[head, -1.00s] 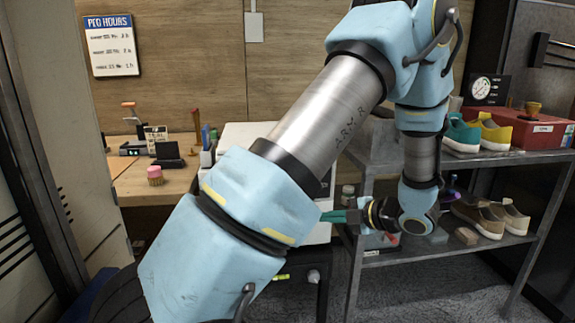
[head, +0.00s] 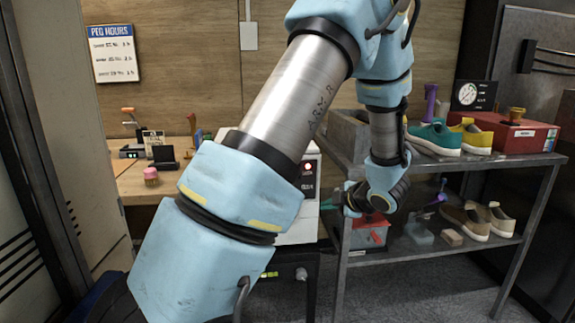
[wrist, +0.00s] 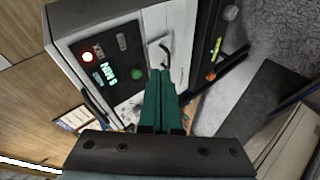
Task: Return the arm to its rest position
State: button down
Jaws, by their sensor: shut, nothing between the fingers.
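My arm crosses the middle of the head view, with light blue joints and a bare metal link. It bends down at the right, and my gripper (head: 330,203) points left beside the metal shelf rack. In the wrist view my gripper (wrist: 159,75) has its two green fingers together, with nothing between them. Beyond the fingertips is a white machine (wrist: 100,65) with a red light, a green button and a lit display. Whether the fingers touch the machine cannot be told; no contact shows. My arm hides part of the machine in the head view.
The metal rack (head: 345,258) stands close at the right. It holds teal shoes (head: 436,138), yellow shoes (head: 470,138), brown shoes (head: 468,222) and a red box (head: 515,133). A wooden bench (head: 140,185) with a pink brush (head: 150,175) is at the left. Carpeted floor is clear at front right.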

jog(key=a+r+m+g+h+p, duration=0.2)
jog(key=a+r+m+h+p, duration=0.15)
jog(key=r+m+h, duration=0.5)
jog(key=s+a+m+g+y+p, duration=0.2)
jog(key=s+a+m+g, duration=0.4)
jog(key=s+a+m, duration=0.6)
jog(key=s+a, duration=0.2)
jog(key=s, duration=0.3)
jog(key=shift+s+r+y+p, duration=0.3)
jog(key=shift+s+r+y, duration=0.05)
jog(key=shift+s+r, duration=0.05)
